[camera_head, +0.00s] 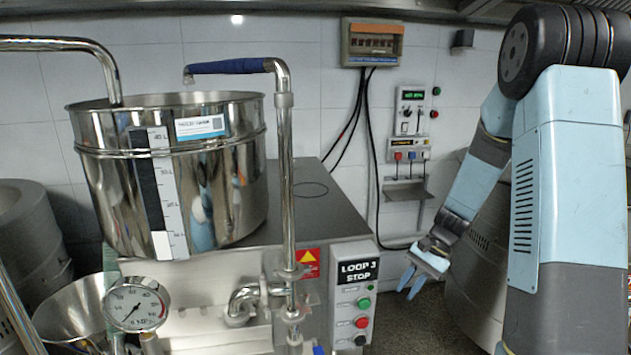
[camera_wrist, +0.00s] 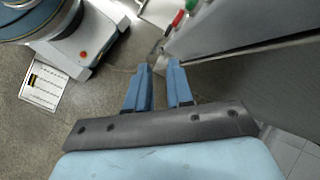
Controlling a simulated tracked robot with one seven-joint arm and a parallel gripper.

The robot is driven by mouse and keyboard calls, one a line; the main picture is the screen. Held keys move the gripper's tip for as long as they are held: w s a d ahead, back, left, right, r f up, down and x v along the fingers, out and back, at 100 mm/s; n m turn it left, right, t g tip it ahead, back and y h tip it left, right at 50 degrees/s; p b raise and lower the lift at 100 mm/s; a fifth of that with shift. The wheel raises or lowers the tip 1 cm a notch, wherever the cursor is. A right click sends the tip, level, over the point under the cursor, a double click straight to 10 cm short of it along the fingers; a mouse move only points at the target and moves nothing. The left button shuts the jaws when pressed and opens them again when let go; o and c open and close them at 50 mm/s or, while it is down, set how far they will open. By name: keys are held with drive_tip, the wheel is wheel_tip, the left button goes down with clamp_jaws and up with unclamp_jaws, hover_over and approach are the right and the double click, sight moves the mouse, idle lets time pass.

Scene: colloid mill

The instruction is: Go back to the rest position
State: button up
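My gripper (camera_head: 411,288) hangs at the end of my light blue arm, right of the mill's control panel in the head view. Its blue fingers point down. In the wrist view my gripper (camera_wrist: 158,66) shows two blue fingers apart, with a clear gap and nothing between them. It touches nothing that I can see. The grey floor (camera_wrist: 75,120) lies below it.
The mill's steel hopper (camera_head: 170,190), a pressure gauge (camera_head: 136,304) and the LOOP/STOP button panel (camera_head: 358,300) stand at the left and centre. A wall box (camera_head: 412,110) with cables hangs behind. A large grey cylinder (camera_head: 470,270) stands behind my arm.

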drive_tip(key=s+r+n+t+h, duration=0.3)
drive_tip(key=s+r+t, duration=0.1)
drive_tip(key=s+r, duration=0.6)
drive_tip(key=s+r+n+t+h, duration=0.3)
drive_tip(key=s+r, duration=0.8)
drive_tip(key=r, duration=0.5)
drive_tip(key=shift+s+n+t, duration=0.15)
drive_tip(key=shift+n+t, duration=0.45)
drive_tip(key=shift+n, duration=0.2)
drive_tip(key=shift+r, duration=0.1)
